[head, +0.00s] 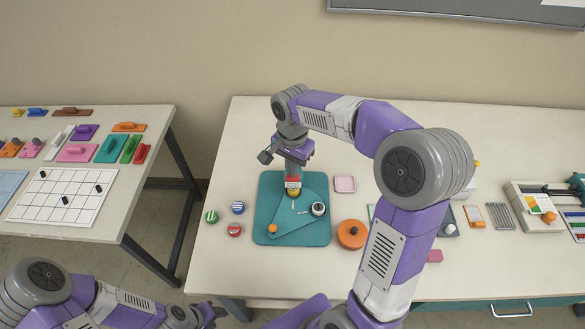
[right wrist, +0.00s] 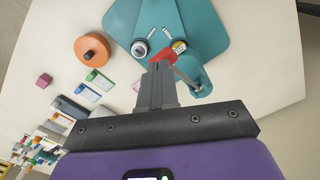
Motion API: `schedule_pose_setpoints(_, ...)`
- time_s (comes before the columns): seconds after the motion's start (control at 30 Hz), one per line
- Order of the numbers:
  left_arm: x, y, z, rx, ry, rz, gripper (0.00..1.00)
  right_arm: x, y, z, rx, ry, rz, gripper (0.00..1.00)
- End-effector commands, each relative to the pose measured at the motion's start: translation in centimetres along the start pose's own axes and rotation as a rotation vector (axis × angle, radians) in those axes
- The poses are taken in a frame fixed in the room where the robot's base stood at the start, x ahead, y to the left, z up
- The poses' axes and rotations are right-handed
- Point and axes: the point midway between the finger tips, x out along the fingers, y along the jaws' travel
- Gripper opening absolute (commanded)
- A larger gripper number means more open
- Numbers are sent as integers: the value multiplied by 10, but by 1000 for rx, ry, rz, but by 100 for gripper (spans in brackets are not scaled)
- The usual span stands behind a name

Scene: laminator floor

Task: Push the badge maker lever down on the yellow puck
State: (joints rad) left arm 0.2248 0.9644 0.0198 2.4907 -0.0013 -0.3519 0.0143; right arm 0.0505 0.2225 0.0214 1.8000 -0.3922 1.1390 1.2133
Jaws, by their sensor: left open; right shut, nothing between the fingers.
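The badge maker (head: 265,190) is a teal base plate with a lever near its back middle, and its teal body also shows in the right wrist view (right wrist: 200,66). The lever's red grip (head: 292,182) sits right under my right gripper (head: 292,168). The yellow puck (head: 293,193) shows just below the red grip, partly hidden. In the right wrist view, my shut, empty fingers (right wrist: 160,68) end at the red grip (right wrist: 163,55); I cannot tell whether they touch. My left gripper (head: 208,312) is open, low at the left, away from the badge maker.
Striped green (head: 211,217), blue (head: 238,207) and red (head: 234,230) pucks lie left of the base. A grey round piece (head: 318,208) is on its right part. An orange disc (head: 351,234) and pink pad (head: 344,184) stand right. My right arm spans the table's middle.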

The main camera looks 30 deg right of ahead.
Motion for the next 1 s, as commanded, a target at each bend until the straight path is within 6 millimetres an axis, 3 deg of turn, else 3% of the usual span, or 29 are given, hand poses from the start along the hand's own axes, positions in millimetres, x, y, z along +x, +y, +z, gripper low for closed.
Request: schedule_pose_setpoints(1.0,34,-13,-2,0,0,0,43,49,0,0,0,1,0,0)
